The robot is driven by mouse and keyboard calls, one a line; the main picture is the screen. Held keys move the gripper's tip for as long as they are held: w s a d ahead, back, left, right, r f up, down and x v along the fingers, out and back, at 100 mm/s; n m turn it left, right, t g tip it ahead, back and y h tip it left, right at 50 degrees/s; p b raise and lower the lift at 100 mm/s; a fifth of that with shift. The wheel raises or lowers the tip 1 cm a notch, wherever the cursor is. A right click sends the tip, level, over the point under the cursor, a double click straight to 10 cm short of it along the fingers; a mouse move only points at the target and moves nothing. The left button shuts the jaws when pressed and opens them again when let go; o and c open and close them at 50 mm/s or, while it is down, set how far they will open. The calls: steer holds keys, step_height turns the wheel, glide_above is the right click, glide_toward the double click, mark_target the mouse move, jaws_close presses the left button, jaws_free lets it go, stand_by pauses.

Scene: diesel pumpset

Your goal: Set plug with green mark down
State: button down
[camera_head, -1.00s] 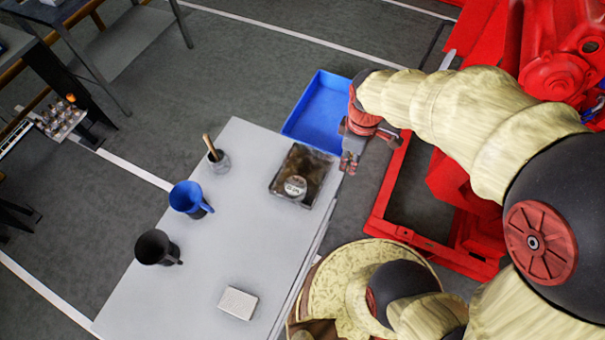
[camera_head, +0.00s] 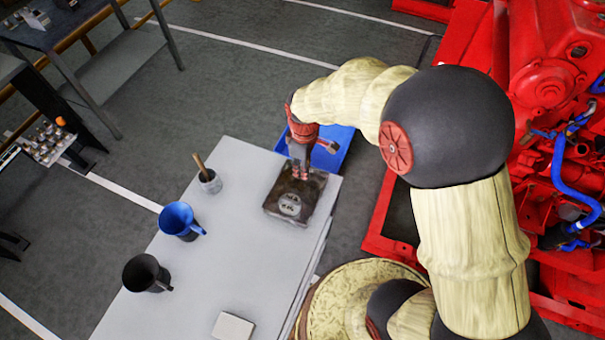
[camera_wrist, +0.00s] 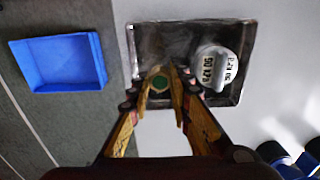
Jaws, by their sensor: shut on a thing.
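My gripper (camera_head: 301,176) points down over the dark metal tray (camera_head: 314,204) at the table's far end. In the wrist view its fingers are shut on a small round plug with a green mark (camera_wrist: 160,83). The plug is over the tray (camera_wrist: 160,37), towards its near edge; I cannot tell whether it touches the tray. A round pale cap (camera_wrist: 218,68) with dark lettering lies on the tray right of the plug. In the head view the fingers hide the plug, and the cap (camera_head: 290,204) shows just in front of them.
The grey table (camera_head: 240,240) also holds a wooden-handled tool in a cup (camera_head: 208,180), a blue jug (camera_head: 178,219), a black jug (camera_head: 145,273) and a white block (camera_head: 232,326). A blue bin (camera_head: 343,140) is beyond the table. Red machinery (camera_head: 540,80) stands right.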

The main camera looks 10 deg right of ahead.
steer(key=shift+w+a+f+b, duration=0.1)
steer(key=shift+w+f+b, duration=0.1)
steer(key=shift+f, duration=0.75)
steer(key=shift+w+a+f+b, duration=0.1)
steer(key=shift+f+b, duration=0.05)
steer(key=shift+f, duration=0.8)
steer(key=shift+s, duration=0.1)
steer(key=shift+f, duration=0.15)
steer(key=c, duration=1.6)
jaws_free()
steer(key=shift+c, duration=0.2)
